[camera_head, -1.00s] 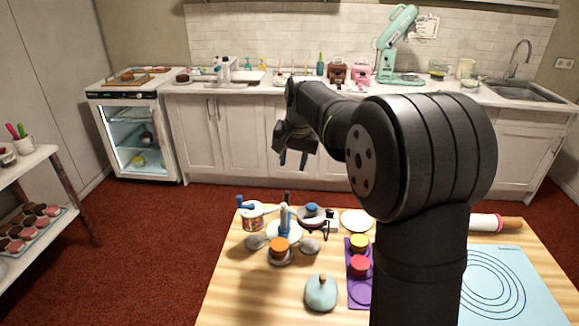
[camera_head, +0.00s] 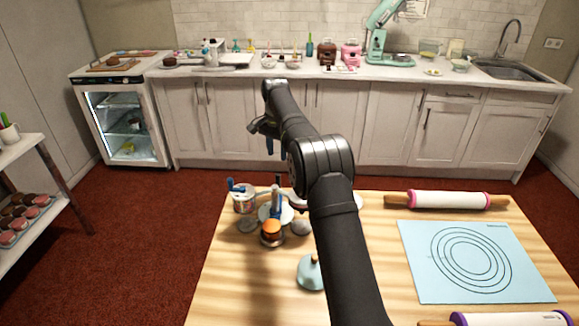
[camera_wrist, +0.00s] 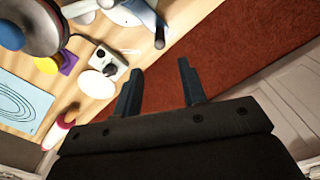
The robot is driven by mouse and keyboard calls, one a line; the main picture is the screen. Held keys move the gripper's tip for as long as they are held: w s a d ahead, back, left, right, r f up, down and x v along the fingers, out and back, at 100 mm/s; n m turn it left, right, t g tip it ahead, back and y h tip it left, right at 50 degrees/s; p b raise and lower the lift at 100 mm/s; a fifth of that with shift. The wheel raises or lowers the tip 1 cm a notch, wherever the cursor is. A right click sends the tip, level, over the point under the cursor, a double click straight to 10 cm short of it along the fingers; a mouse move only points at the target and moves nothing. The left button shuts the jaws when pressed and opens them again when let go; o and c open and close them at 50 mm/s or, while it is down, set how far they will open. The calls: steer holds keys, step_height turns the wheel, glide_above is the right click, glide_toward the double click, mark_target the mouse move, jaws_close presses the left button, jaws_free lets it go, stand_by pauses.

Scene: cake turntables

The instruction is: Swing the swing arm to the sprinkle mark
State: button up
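A turntable-like station with a white disc (camera_head: 265,213) and an upright grey-blue piece (camera_head: 277,197) stands at the table's far left. I take the upright piece to be the swing arm. In the wrist view, a grey-blue bar (camera_wrist: 143,14) with a dark knob end shows at the top edge, partly cut off. I cannot make out a sprinkle mark in either view. My gripper (camera_wrist: 160,80) is open and empty, with its fingers apart over the red floor just past the table edge. In the head view my gripper (camera_head: 270,145) hangs beyond the station, not touching it.
A can with a blue handle (camera_head: 243,201) and an orange-topped item (camera_head: 271,228) crowd the station. A pale blue dome (camera_head: 310,272) sits nearer. A white box (camera_wrist: 108,62) lies near the table edge. A blue mat (camera_head: 475,262) and rolling pin (camera_head: 445,200) are right.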

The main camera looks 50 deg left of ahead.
mark_target(278, 174)
step_height(278, 174, down, 9)
steer(key=shift+r, duration=0.1)
steer(key=c, duration=0.8)
steer(key=shift+d, duration=0.1)
steer(key=shift+w+d, duration=0.8)
steer(key=shift+d, duration=0.3)
